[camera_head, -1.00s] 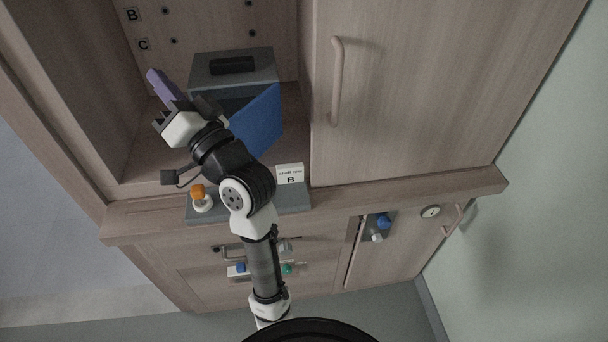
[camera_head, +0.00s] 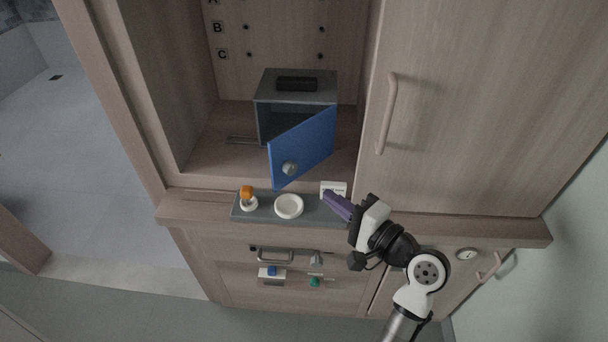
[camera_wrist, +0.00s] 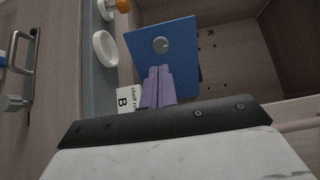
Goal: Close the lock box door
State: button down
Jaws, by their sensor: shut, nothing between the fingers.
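The grey lock box (camera_head: 296,88) stands on the cabinet shelf in the head view. Its blue door (camera_head: 303,150) is open and swings out toward the front, with a round silver knob (camera_head: 290,168) on its face. My gripper (camera_head: 329,196), with purple fingers, is shut and empty. It is to the right of the door and in front of it, over the ledge near the shelf card. In the wrist view the door (camera_wrist: 163,58) lies just beyond my fingertips (camera_wrist: 158,72), which overlap its lower edge in the picture; I cannot tell whether they touch.
A grey mat (camera_head: 236,212) on the ledge holds an orange-topped item (camera_head: 247,197), a white dish (camera_head: 289,206) and a white card (camera_head: 333,188) marked B. A closed cabinet door with a long handle (camera_head: 387,112) stands at right. Shelf space left of the box is mostly clear.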

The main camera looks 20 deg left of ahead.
aim_at(293, 170)
jog(key=p+x, duration=0.1)
jog(key=x, duration=0.8)
jog(key=shift+p, duration=0.35)
jog(key=shift+w+a, duration=0.1)
jog(key=shift+a, duration=0.05)
